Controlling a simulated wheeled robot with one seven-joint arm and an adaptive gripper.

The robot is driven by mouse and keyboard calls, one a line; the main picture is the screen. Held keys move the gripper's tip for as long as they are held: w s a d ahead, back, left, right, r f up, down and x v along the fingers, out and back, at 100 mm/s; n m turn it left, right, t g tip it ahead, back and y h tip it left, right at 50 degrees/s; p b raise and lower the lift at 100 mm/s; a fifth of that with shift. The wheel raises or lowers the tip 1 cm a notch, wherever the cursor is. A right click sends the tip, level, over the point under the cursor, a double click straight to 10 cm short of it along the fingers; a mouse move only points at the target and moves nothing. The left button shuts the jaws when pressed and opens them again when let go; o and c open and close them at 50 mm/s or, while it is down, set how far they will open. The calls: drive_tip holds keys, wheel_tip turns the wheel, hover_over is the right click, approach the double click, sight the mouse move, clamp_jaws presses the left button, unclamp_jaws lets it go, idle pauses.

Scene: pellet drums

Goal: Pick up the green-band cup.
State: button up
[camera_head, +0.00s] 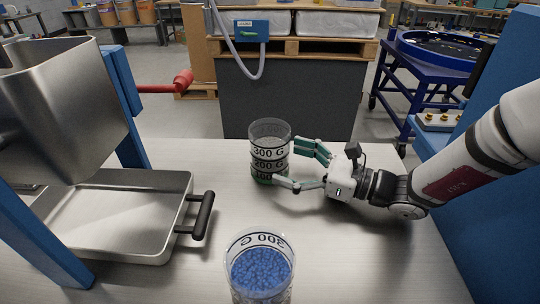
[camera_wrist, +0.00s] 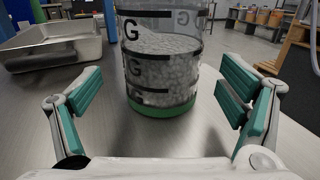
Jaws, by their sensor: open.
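The green-band cup (camera_head: 269,150) is a clear cup with black measuring marks and a green band at its base. It stands upright on the table, with pale pellets inside. In the wrist view the cup (camera_wrist: 160,70) is ahead of my gripper, its green base a little beyond the fingertips. My gripper (camera_head: 296,165) is open, with the cup just to the left of its fingers in the head view. In the wrist view the green finger pads (camera_wrist: 170,98) are spread to either side, and nothing is between them. Contact is not visible.
A second clear cup with blue pellets (camera_head: 260,272) stands at the front of the table. A metal tray (camera_head: 120,262) with a black handle (camera_head: 203,215) lies left, beneath a metal hopper (camera_head: 70,110). Bare table (camera_head: 370,260) lies front right.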

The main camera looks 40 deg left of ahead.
sight(269, 154)
drive_tip(key=x, duration=0.5)
drive_tip(key=shift+w+a+r, duration=0.1)
drive_tip(key=shift+r, duration=0.05)
drive_tip(key=c, duration=1.5)
drive_tip(key=shift+r+p, duration=0.55)
drive_tip(key=shift+r, duration=4.5)
